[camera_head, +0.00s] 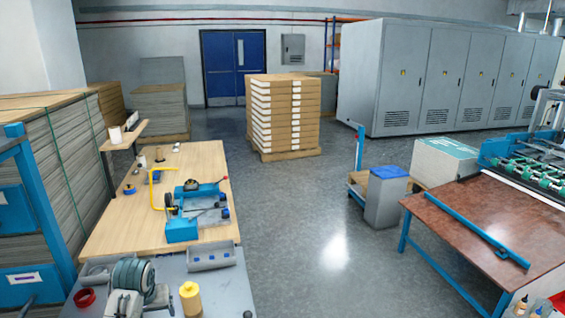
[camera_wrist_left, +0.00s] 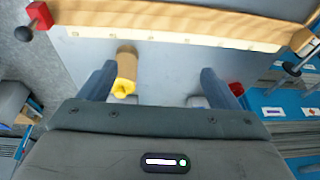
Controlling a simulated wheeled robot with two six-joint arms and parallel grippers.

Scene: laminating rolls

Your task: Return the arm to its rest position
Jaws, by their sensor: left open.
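My left gripper (camera_wrist_left: 157,76) shows in the left wrist view, its two dark fingers wide apart with nothing held between them. Beyond it lies a grey surface with a wooden edge (camera_wrist_left: 170,22) across the top. A brown cylinder with a yellow end (camera_wrist_left: 124,86) shows beside the left finger, apart from any grip. A red item (camera_wrist_left: 236,88) is partly hidden by the right finger. Neither gripper shows in the head view, and my right gripper is in no view.
Stacked sheets (camera_head: 50,170) stand at far left. A brown table (camera_head: 480,232) is at right. The floor between (camera_head: 300,220) is clear.

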